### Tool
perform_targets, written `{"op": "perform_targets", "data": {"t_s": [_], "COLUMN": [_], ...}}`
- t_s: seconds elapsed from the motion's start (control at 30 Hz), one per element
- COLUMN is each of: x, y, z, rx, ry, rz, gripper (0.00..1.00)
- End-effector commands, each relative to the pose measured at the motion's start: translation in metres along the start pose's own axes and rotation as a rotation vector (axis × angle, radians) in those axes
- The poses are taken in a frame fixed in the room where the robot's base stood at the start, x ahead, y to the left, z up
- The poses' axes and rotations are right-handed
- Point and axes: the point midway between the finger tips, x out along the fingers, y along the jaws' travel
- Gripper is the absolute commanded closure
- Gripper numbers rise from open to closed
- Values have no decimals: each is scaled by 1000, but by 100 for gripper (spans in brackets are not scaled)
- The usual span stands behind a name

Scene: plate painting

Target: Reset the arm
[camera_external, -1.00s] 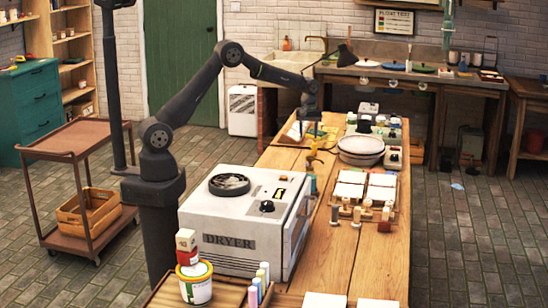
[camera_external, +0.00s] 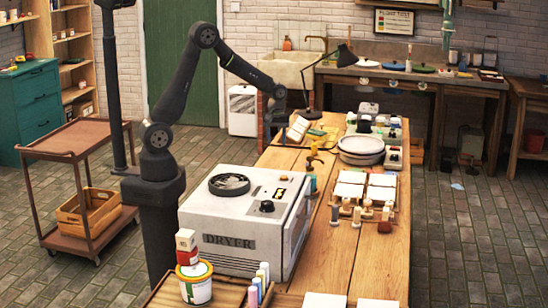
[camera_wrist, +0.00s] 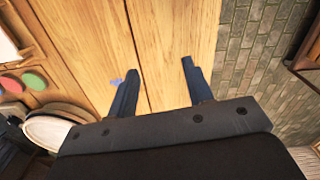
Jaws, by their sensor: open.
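My gripper (camera_external: 277,122) is at the far left edge of the wooden table, in the external view. Its fingers are small and partly hard to make out there. In the wrist view my gripper (camera_wrist: 157,72) has its two dark fingers spread apart with nothing between them. Bare wooden planks (camera_wrist: 165,25) show beyond the fingers. A stack of round pale plates (camera_external: 361,150) stands on the table to the right of my gripper. A pale round rim, seemingly of these plates, shows in the wrist view (camera_wrist: 45,132).
The white dryer (camera_external: 235,235) stands on the near part of the table. A small open book-like object (camera_external: 299,128) lies close to my gripper on its right. A black desk lamp (camera_external: 345,55) rises behind. The table's right side (camera_external: 385,262) is mostly clear.

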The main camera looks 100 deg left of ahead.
Motion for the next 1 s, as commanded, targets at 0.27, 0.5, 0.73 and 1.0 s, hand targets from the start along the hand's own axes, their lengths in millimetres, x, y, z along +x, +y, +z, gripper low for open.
{"op": "perform_targets", "data": {"t_s": [0.27, 0.5, 0.73, 1.0], "x": [23, 36, 38, 37], "y": [-15, -18, -19, -18], "z": [-32, -53, -57, -55], "rx": [-4, 0, 1, 1], "ry": [-1, 0, 0, 0], "rz": [-1, 0, 0, 0], "gripper": [53, 53, 53, 53]}}
